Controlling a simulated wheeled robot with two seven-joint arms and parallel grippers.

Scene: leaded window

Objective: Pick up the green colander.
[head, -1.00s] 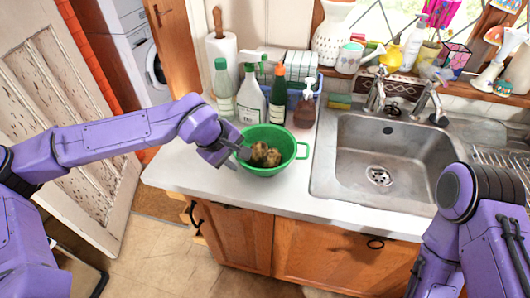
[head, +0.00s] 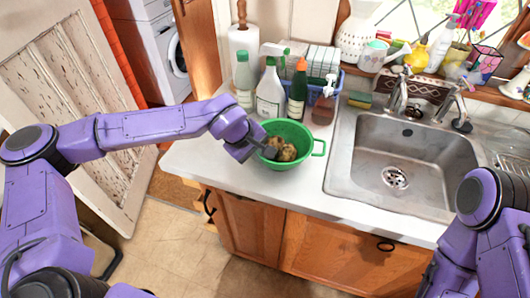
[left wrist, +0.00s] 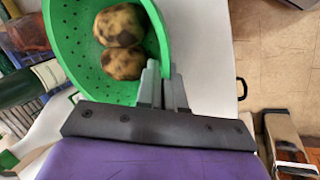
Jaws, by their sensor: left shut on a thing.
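The green colander (head: 303,133) is on the white counter left of the sink, with brown potatoes (head: 287,153) inside. It also shows in the left wrist view (left wrist: 72,45), with two mottled potatoes (left wrist: 122,62) in it. My left gripper (head: 268,151) is at the colander's near left rim. In the left wrist view its fingers (left wrist: 163,85) are closed with the rim between them. I cannot tell whether the colander's base touches the counter. My right arm is at the lower right of the head view, and its gripper is out of the picture.
Several bottles (head: 270,94) stand just behind the colander. The steel sink (head: 440,160) lies to its right, with taps (head: 400,95) behind the basin. A paper towel roll (head: 243,60) stands at the back left. Bare counter (head: 215,160) lies to the left.

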